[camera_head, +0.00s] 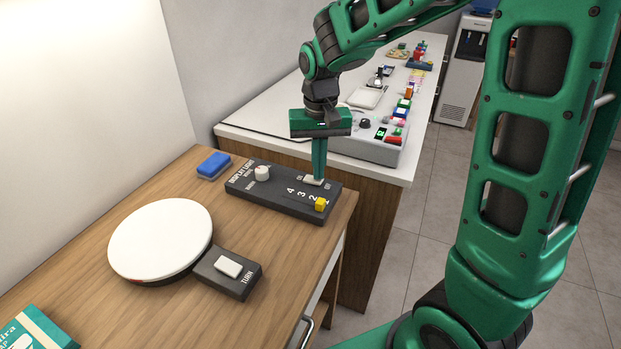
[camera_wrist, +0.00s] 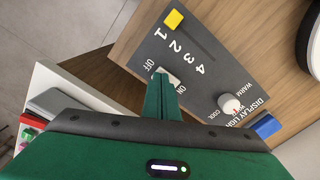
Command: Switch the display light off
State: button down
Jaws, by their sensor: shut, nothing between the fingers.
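The dark display light panel (camera_head: 283,189) lies on the wooden counter in the head view. It carries a white rocker switch (camera_head: 313,181), a white knob and a yellow slider. In the wrist view the switch (camera_wrist: 173,78) sits between the words OFF and ON. My gripper (camera_head: 318,177) is shut and empty, pointing down with its fingertips at the switch. In the wrist view my fingers (camera_wrist: 162,78) cover part of the switch. I cannot tell whether they touch it or which side is pressed.
The yellow slider (camera_head: 320,204) stands at the panel's 1 end, close to my fingers; the knob (camera_head: 262,173) is farther off. A white turntable (camera_head: 160,238) with a TURN switch box (camera_head: 228,272) lies in front. A blue block (camera_head: 213,165) lies behind. A cluttered white counter (camera_head: 270,132) stands beyond.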

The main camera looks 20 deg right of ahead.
jog(key=shift+f, duration=0.35)
jog(key=shift+r, duration=0.1)
notch_tip(320, 180, up, 7)
dwell(1.1)
jog(key=s+d+m, duration=0.2)
jog(key=s+d, duration=1.1)
jog(key=s+d+f, duration=0.1)
jog(key=s+d, duration=0.1)
jog(key=s, duration=0.4)
jog(key=s+d+f+m, duration=0.1)
jog(key=s+d+f, duration=0.1)
jog(key=s, duration=0.5)
jog(key=shift+s+f, duration=0.15)
jog(key=shift+d, duration=0.1)
